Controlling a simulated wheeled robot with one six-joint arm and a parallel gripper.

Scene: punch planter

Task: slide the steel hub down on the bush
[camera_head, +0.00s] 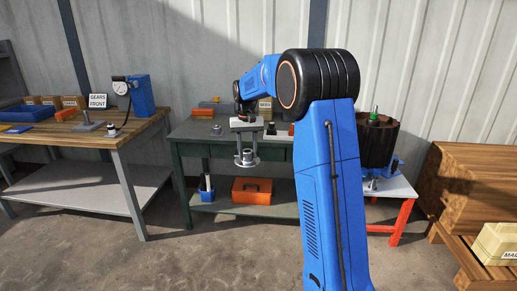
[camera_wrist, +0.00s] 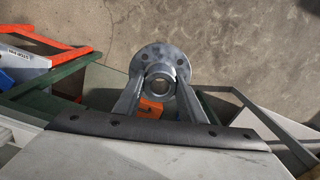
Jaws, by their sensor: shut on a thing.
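The steel hub (camera_head: 246,158) is a grey metal piece with a wide round flange and a short collar. It hangs in my gripper (camera_head: 246,146) in front of the green bench's front edge. In the wrist view the hub (camera_wrist: 160,58) shows flange holes and an open round bore, and my gripper (camera_wrist: 159,90) has its two fingers shut on the collar. I cannot surely pick out the bush. A small grey metal part (camera_head: 216,130) stands on the green bench. Another small metal part (camera_head: 373,184) shows on the white-topped red stand, partly behind my arm.
The green bench (camera_head: 182,132) has an orange toolbox (camera_head: 252,190) on its lower shelf. A wooden bench (camera_head: 85,138) with a blue gauge press (camera_head: 142,96) stands left. A wooden crate (camera_head: 472,180) stands right.

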